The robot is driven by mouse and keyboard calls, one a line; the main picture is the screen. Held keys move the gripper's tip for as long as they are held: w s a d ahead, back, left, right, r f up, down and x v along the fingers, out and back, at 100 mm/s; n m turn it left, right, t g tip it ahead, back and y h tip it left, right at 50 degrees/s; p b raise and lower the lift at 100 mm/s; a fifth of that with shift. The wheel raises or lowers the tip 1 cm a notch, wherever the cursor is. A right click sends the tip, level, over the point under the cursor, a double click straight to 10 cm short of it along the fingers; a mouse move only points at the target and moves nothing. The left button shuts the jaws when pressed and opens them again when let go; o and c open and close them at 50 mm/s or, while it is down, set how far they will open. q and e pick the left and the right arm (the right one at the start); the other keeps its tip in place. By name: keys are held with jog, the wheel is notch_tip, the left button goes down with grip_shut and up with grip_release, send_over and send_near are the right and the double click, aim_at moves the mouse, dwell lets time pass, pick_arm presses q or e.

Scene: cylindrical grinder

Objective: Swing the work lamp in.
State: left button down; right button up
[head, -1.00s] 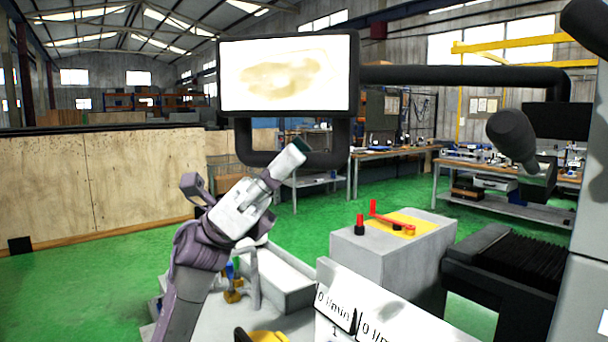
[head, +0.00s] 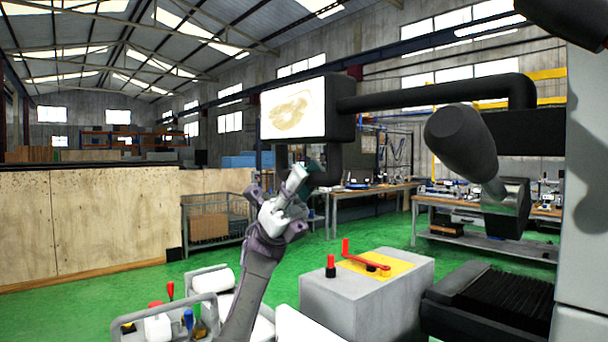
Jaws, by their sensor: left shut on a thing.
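A bright, flat panel (head: 292,109) in a dark housing hangs at the end of a long black arm (head: 430,95) that comes in from the right. It seems to be the work lamp; its lit face shows a yellowish pattern. A dark loop handle (head: 334,166) hangs below the housing. My left gripper (head: 303,172) reaches up from below and is shut on the handle at its lower left part. The fingers partly hide the handle there. My right gripper is not in view.
A grey block with a yellow top (head: 352,265) and red lever stands below right. A dark rounded cylinder (head: 460,140) hangs at right. A tool tray (head: 130,325) with bottles is at lower left. Workbenches (head: 370,192) stand behind. Air left of the panel is clear.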

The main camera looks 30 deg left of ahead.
pick_arm(q)
jog(key=shift+w+d, duration=0.1)
jog(key=shift+w, duration=0.2)
jog(key=c, duration=1.4)
grip_release()
jog(key=o, duration=0.4)
jog(key=shift+w+d, duration=0.15)
jog(key=shift+w, duration=0.05)
jog(key=shift+s, duration=0.1)
jog(key=shift+a+f, duration=0.1)
jog(key=shift+a, duration=0.15)
jog(key=v, duration=1.1)
jog(key=shift+w+a+f, duration=0.1)
jog(key=shift+w+f, duration=0.2)
